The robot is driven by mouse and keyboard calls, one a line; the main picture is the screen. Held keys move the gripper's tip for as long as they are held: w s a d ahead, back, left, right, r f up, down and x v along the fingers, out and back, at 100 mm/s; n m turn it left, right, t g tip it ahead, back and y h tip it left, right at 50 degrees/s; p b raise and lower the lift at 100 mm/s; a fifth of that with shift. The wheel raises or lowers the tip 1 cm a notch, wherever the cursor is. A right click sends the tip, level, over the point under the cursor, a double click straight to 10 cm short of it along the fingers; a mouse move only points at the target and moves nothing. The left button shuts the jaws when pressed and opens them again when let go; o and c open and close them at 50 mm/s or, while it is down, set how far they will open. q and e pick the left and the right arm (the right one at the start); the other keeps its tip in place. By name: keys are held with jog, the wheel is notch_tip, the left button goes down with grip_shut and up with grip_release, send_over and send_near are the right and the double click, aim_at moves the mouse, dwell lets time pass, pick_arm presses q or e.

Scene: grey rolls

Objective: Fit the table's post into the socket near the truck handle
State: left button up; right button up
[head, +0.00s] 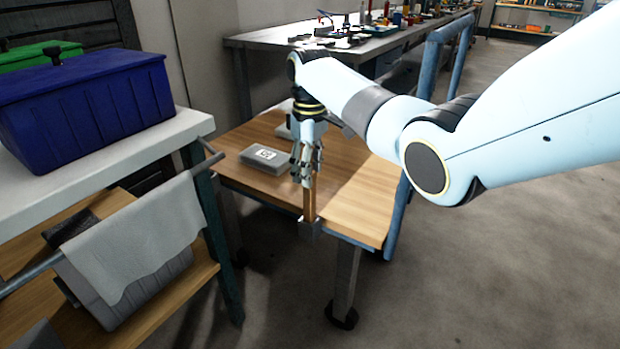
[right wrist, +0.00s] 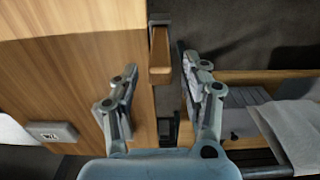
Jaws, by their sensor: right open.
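The wooden post (head: 309,204) stands upright at the near edge of the wooden deck (head: 362,205), with its foot at a grey metal bracket (head: 310,229). My right gripper (head: 308,178) points down over the post's top in the head view. In the right wrist view the post (right wrist: 160,55) shows in the gap between the open fingertips (right wrist: 160,70), with no visible contact. The blue handle (head: 424,95) rises at the deck's right side. I cannot clearly make out an empty socket near it. My left gripper is not in view.
A grey labelled box (head: 267,157) lies on the deck, and it also shows in the wrist view (right wrist: 50,132). At left, a white-topped bench (head: 180,128) bears a blue bin (head: 85,105) and a hanging grey cloth (head: 135,235). The floor at right is clear.

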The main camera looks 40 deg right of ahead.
notch_tip(320, 180, up, 7)
jog(key=shift+p, duration=0.95)
jog(key=shift+w+a+f+t, duration=0.2)
jog(key=shift+w+f+t, duration=0.05)
jog(key=shift+t, duration=0.15)
jog(key=w+a+r+m+t, duration=0.1)
jog(key=a+r+t, duration=0.45)
jog(key=t, duration=0.35)
jog(key=s+f+m+g, duration=0.1)
jog(key=s+f+g, duration=0.1)
jog(key=s+f, duration=0.8)
jog(key=s+d+f+g, duration=0.1)
jog(key=s+f, duration=0.5)
jog(key=f, duration=0.8)
jog(key=s+f+m+g, duration=0.1)
jog(key=s+f+g, duration=0.1)
jog(key=s+f, duration=0.85)
jog(key=s+f+g, duration=0.1)
jog(key=s+f, duration=0.4)
jog(key=s, duration=0.6)
jog(key=s+f+g, duration=0.2)
jog(key=s+f, duration=0.3)
jog(key=s, duration=0.6)
jog(key=s+f+m+g+h, duration=0.1)
jog(key=s+f, duration=0.4)
jog(key=s, duration=0.6)
jog(key=shift+s+a, duration=0.15)
jog(key=shift+s, duration=0.2)
